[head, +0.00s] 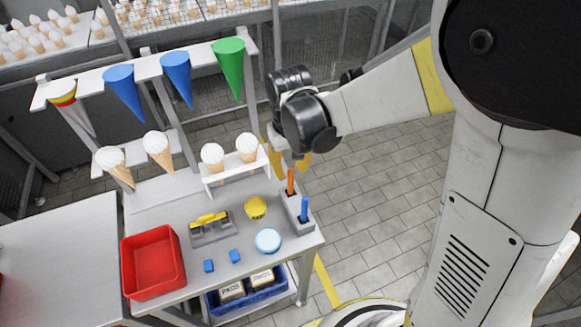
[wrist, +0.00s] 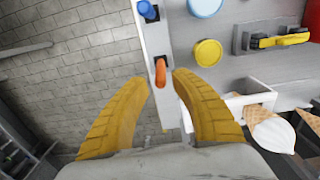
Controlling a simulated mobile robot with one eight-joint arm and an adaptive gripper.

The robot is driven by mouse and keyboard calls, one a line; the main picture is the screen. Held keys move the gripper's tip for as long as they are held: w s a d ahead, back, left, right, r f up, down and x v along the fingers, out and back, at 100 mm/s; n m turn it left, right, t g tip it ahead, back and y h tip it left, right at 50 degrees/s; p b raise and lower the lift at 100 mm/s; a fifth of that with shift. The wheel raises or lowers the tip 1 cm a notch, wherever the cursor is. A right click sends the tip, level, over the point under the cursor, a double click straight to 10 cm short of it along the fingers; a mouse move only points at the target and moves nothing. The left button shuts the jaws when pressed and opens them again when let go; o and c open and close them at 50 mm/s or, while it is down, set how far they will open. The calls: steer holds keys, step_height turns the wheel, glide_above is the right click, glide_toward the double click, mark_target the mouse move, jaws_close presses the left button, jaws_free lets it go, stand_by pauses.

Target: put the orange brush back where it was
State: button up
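The orange brush (head: 291,181) stands upright in a slot of the grey holder (head: 293,209) at the table's right edge. It also shows in the wrist view (wrist: 160,72). A blue brush (head: 304,208) stands in the holder's other slot, nearer the front. My gripper (head: 290,163) is just above and behind the orange brush. Its yellow fingers are apart in the wrist view (wrist: 160,79), with the orange brush seen in line with the gap between them. Nothing is held. The brushes' lower parts are hidden in the holder.
A rack with two ice-cream cones (head: 230,170) stands close left of my gripper, and a green cone (head: 229,68) hangs above it. A yellow cup (head: 255,207), a light blue disc (head: 268,241) and a red bin (head: 152,262) are on the table. Right of the table is open floor.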

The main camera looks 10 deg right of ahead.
steer(key=shift+r, duration=0.1)
step_height(320, 180, up, 11)
steer(key=p, duration=0.3)
steer(key=s+d+r+m+t, duration=0.1)
steer(key=s+d+r+t, duration=0.2)
steer(key=s+d, duration=0.2)
steer(key=s+d+r+m+t, duration=0.2)
steer(key=s+d+r+t, duration=0.1)
steer(key=d, duration=0.5)
steer(key=shift+s+d+r+t, duration=0.25)
steer(key=shift+s+t, duration=0.25)
steer(key=shift+s, duration=0.9)
steer(key=shift+f, duration=0.1)
